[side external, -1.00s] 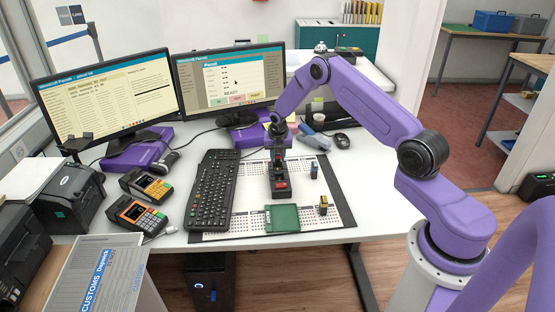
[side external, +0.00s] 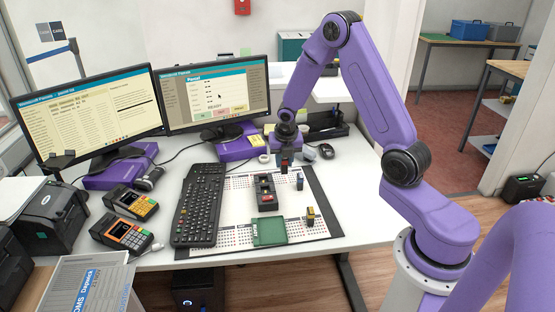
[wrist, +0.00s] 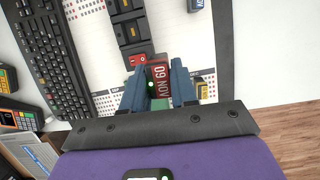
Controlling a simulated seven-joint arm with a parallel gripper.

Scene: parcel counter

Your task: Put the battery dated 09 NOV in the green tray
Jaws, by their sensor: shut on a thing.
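My gripper (side external: 285,158) is shut on a red and dark battery (side external: 284,168), held above the mat. In the wrist view the battery (wrist: 159,72) sits between the fingers (wrist: 160,85), with "09 NOV" upside down on its red face. The green tray (side external: 268,232) lies flat on the near part of the mat and looks empty; my gripper is beyond it and higher. In the wrist view the fingers and battery mostly hide the tray.
A black holder (side external: 265,186) with a red part at its near end stands on the mat (side external: 238,221). A blue battery (side external: 299,181) and a yellow battery (side external: 310,217) stand to the right.

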